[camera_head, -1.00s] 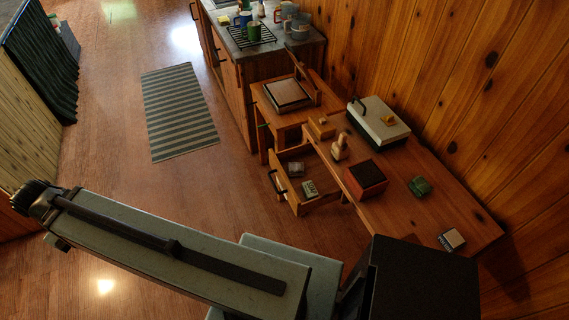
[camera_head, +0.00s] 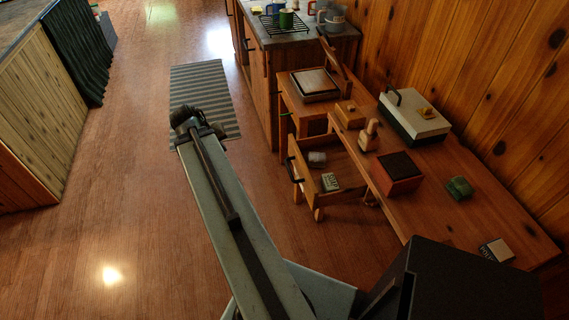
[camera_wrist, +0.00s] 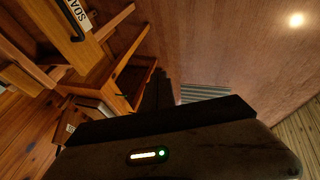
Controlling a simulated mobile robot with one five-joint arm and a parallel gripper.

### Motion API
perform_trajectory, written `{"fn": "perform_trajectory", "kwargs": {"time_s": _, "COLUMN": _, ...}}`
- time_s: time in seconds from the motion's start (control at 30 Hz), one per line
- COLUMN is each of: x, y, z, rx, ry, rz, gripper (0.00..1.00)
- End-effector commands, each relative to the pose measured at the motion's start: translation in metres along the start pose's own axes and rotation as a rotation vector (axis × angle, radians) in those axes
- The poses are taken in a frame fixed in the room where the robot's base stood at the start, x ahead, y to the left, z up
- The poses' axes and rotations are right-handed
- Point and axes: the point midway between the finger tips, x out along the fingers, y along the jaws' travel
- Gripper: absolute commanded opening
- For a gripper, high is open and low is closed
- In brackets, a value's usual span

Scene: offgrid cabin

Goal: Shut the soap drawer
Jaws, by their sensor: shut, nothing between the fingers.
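The soap drawer (camera_head: 303,182) stands pulled out of the wooden bench, with a dark bar handle (camera_head: 292,169) on its front. Two small items lie in it: a grey one (camera_head: 317,159) and a box with lettering (camera_head: 330,181). The drawer also shows at the top left of the wrist view (camera_wrist: 92,50), where the lettered box (camera_wrist: 77,13) is partly cut off. My gripper (camera_wrist: 160,90) is a narrow dark shape in the wrist view, shut and empty. It is over the floor, apart from the drawer. In the head view my arm's end is left of the drawer.
The bench (camera_head: 440,215) carries a red-sided box (camera_head: 398,172), a green item (camera_head: 459,188), a wooden figure (camera_head: 369,136) and a white-lidded case (camera_head: 415,117). A counter stands behind it. A striped rug (camera_head: 205,85) lies on open floor. A panelled unit (camera_head: 40,150) stands at left.

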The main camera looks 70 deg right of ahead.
Motion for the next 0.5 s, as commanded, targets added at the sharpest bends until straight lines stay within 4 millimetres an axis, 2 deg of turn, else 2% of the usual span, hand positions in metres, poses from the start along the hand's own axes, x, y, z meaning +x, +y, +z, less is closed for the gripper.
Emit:
{"fn": "perform_trajectory", "kwargs": {"time_s": 0.03, "x": 0.04, "y": 0.032, "z": 0.009, "rx": 0.059, "ry": 0.005, "rz": 0.048, "gripper": 0.0}}
{"fn": "perform_trajectory", "kwargs": {"time_s": 0.1, "x": 0.063, "y": 0.074, "z": 0.014, "rx": 0.117, "ry": 0.015, "rz": 0.104, "gripper": 0.0}}
{"fn": "perform_trajectory", "kwargs": {"time_s": 0.2, "x": 0.081, "y": 0.114, "z": 0.02, "rx": 0.169, "ry": 0.024, "rz": 0.158, "gripper": 0.0}}
{"fn": "perform_trajectory", "kwargs": {"time_s": 0.3, "x": 0.086, "y": 0.132, "z": 0.023, "rx": 0.191, "ry": 0.029, "rz": 0.182, "gripper": 0.0}}
{"fn": "perform_trajectory", "kwargs": {"time_s": 0.5, "x": 0.091, "y": 0.136, "z": 0.023, "rx": 0.194, "ry": 0.03, "rz": 0.186, "gripper": 0.0}}
